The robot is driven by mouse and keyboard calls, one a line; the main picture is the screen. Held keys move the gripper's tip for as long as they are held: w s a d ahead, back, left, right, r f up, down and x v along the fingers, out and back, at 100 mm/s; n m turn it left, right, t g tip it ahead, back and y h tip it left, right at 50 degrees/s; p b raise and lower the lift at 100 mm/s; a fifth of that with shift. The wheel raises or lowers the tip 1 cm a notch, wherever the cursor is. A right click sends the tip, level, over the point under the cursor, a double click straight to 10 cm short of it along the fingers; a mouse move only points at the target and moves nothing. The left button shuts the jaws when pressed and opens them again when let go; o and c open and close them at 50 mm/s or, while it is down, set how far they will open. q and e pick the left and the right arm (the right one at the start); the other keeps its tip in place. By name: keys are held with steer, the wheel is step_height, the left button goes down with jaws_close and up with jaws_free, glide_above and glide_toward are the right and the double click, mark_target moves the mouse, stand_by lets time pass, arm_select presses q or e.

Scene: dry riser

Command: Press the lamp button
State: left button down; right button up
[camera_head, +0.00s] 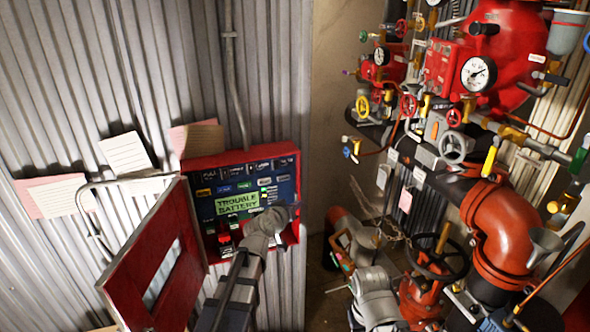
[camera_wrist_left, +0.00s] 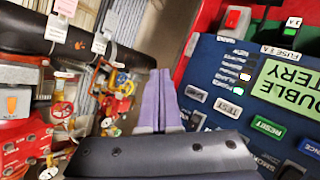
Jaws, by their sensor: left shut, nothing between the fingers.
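The control panel (camera_head: 272,171) has a red box frame and a dark blue face with rows of small labelled buttons. A green "TROUBLE BATTERY" display (camera_head: 237,203) is in its middle. In the left wrist view the blue face (camera_wrist_left: 215,62) shows a TEST label (camera_wrist_left: 228,108) and a green RESET button (camera_wrist_left: 267,127). I cannot read a lamp label. My left gripper (camera_head: 292,209) is in front of the panel's lower right, hiding part of it. In the left wrist view its purple fingers (camera_wrist_left: 160,74) are together and empty, left of the buttons. Contact cannot be told.
The red panel door (camera_head: 120,284) stands open at the left. Paper notes (camera_head: 124,153) hang on the corrugated wall. Red pipes (camera_head: 500,228), valve handwheels (camera_head: 453,147) and gauges (camera_head: 478,73) crowd the right side. A red and white switch (camera_wrist_left: 234,20) is at the panel's edge.

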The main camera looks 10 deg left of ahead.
mark_target(288, 178)
arm_select(q)
steer(key=shift+w+a+r+t, duration=0.2)
steer(key=shift+a+r, duration=0.05)
steer(key=shift+r, duration=0.2)
steer(key=shift+w+a+r+t, duration=0.2)
steer(key=shift+a+r, duration=0.05)
steer(key=shift+r, duration=0.2)
steer(key=shift+w, duration=0.1)
steer(key=shift+w+a, duration=0.8)
steer(key=shift+w, duration=0.4)
steer(key=shift+w+a, duration=0.8)
steer(key=shift+w, duration=0.4)
steer(key=shift+w+a, duration=0.8)
steer(key=shift+w, duration=0.4)
steer(key=shift+w+a, duration=0.1)
steer(key=shift+w, duration=0.05)
steer(key=shift+w+a, duration=0.1)
steer(key=shift+w, duration=0.1)
steer(key=shift+w+a, duration=0.3)
steer(key=shift+w, duration=0.15)
steer(key=shift+s, duration=0.15)
steer(key=shift+s+d, duration=0.5)
steer(key=shift+s, duration=0.15)
